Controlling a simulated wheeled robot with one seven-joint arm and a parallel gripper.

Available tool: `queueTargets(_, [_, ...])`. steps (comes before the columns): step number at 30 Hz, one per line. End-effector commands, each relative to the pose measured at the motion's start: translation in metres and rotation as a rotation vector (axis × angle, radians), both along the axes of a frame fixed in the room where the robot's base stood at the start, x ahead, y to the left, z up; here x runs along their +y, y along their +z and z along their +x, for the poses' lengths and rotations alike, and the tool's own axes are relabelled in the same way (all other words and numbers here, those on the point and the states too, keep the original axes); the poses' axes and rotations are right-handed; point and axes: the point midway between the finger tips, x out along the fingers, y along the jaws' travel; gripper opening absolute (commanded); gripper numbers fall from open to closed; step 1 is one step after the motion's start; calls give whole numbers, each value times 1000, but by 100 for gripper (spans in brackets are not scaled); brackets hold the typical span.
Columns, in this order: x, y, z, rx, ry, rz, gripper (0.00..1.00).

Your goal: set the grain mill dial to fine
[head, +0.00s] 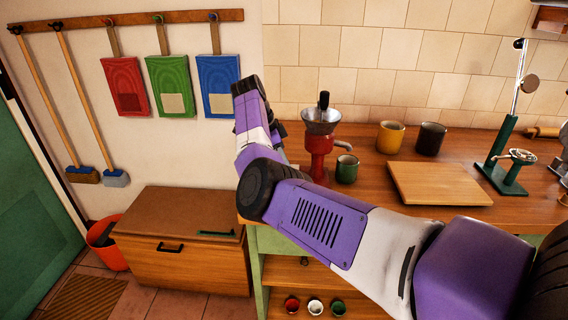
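The grain mill (319,161) stands on the wooden counter at the middle of the head view. It has a red body, a metal hopper and a dark upright handle. I cannot make out its dial or any setting marks; part of its left and lower side is behind my arm. My arm reaches in from the lower right, bends at the elbow left of the mill and rises. A dark part at its far end (281,133) shows just left of the mill. My gripper's fingers are hidden behind the arm, so their state and any contact with the mill cannot be seen.
A green mug (347,169) stands close to the mill's right. A yellow mug (390,137) and a dark mug (430,139) stand behind. A wooden board (438,184) lies to the right, beside a green stand (503,170). A wooden chest (182,262) is below left.

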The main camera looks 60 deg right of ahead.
Motion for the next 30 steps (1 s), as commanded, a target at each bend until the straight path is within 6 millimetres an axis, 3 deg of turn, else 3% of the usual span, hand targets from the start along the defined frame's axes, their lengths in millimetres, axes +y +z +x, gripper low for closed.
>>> queueTargets(14, [0,1,0,-2,-14,0,0])
queueTargets(15, [0,1,0,-2,-14,0,16])
queueTargets(18, [0,1,0,-2,-14,0,32])
queueTargets(30, [1,7,3,-1,-13,0,32])
